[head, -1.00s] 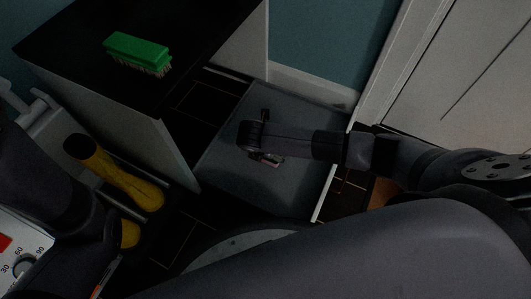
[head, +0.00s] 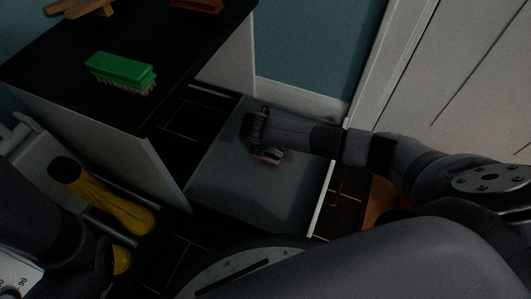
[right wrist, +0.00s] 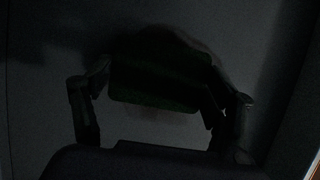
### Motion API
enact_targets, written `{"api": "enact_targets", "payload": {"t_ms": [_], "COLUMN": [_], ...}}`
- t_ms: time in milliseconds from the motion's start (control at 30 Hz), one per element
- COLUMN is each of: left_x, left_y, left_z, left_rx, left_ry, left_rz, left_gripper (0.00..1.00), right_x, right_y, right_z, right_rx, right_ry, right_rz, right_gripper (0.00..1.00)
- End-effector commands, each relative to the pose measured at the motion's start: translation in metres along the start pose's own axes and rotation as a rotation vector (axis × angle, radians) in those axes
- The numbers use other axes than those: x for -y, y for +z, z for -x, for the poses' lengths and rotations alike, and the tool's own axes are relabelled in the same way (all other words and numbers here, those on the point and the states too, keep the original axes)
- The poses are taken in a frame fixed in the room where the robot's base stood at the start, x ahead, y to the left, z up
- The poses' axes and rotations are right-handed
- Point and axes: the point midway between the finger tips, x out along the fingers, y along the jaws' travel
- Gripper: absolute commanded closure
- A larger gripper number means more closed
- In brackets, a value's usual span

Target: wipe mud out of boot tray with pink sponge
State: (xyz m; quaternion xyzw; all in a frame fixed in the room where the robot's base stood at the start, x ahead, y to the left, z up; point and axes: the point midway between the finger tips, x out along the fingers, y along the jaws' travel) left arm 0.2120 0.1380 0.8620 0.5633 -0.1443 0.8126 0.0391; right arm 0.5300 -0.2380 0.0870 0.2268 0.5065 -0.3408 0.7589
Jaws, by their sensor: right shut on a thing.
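The grey boot tray (head: 225,190) lies on the dark floor between the black-topped cabinet and the white door. My right gripper (head: 266,156) reaches over the tray from the right and is shut on the sponge. Only a small pinkish bit of the sponge (head: 268,159) shows there. In the right wrist view the held sponge (right wrist: 160,85) is a dark block with a greenish face between the two fingers. A darker smear, perhaps mud, shows around it; the view is very dim. My left arm is at the lower left; its gripper fingers are not clear.
A green brush (head: 120,70) lies on the black cabinet top (head: 60,60), with wooden items at its back. The white door (head: 470,90) and teal wall (head: 315,45) bound the tray's far side.

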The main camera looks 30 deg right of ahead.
Motion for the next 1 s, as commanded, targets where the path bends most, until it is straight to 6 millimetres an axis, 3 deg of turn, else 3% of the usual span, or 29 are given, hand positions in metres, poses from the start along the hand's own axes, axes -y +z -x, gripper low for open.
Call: {"api": "enact_targets", "payload": {"t_ms": [500, 1000], "left_x": [-0.002, -0.002], "left_y": [-0.004, -0.004], "left_z": [0.012, 0.012], "left_rx": [0.000, 0.000], "left_ry": [0.000, 0.000], "left_rz": [0.000, 0.000], "left_gripper": [0.60, 0.60], "right_x": [0.000, 0.000], "right_y": [0.032, 0.035], "right_z": [-0.014, -0.014], "right_rx": [0.000, 0.000], "right_ry": [0.000, 0.001], "right_rz": [-0.001, 0.000], "right_gripper": [0.44, 0.44]}}
